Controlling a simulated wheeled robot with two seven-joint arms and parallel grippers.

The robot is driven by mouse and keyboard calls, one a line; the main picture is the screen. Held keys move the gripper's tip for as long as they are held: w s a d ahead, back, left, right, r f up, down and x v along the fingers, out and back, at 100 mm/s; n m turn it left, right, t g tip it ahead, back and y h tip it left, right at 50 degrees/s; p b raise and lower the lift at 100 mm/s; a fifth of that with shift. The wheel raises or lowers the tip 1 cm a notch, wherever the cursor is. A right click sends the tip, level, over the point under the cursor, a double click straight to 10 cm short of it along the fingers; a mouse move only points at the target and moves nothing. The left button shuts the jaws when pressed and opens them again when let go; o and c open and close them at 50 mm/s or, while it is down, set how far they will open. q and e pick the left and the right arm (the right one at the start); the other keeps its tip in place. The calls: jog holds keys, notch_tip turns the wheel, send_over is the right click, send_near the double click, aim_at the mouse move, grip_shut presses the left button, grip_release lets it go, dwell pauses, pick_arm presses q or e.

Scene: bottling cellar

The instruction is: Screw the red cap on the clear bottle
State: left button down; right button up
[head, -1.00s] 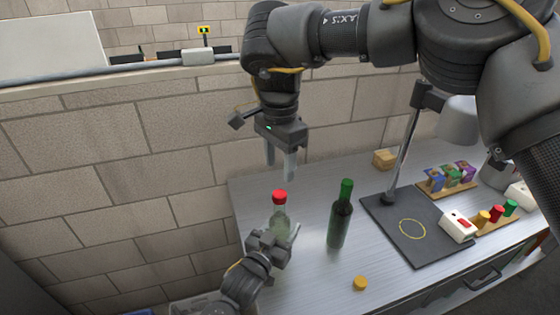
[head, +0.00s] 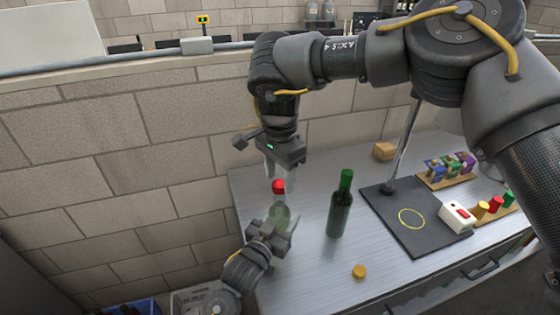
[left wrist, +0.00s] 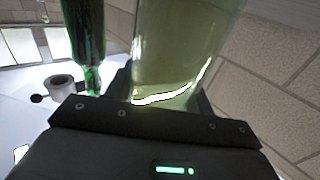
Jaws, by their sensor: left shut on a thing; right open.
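The clear bottle (head: 280,213) stands upright near the left edge of the steel bench, with the red cap (head: 278,187) at its mouth. I cannot tell how far the cap is threaded. My left gripper (head: 272,232) is shut on the clear bottle's body; in the left wrist view the bottle's pale glass (left wrist: 182,50) fills the space between the jaws. My right gripper (head: 279,176) is open and points down at the red cap, its fingertips about at the cap's top. Whether they touch it cannot be told.
A green bottle (head: 341,207) stands close to the right, also in the left wrist view (left wrist: 84,40). A loose yellow cap (head: 359,271) lies at the front. A dark mat (head: 385,207), white box (head: 455,215), cap rack and wooden block (head: 384,151) are farther right. A brick wall is behind.

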jog(key=shift+f, duration=0.8)
jog(key=c, duration=1)
jog(key=shift+c, duration=0.2)
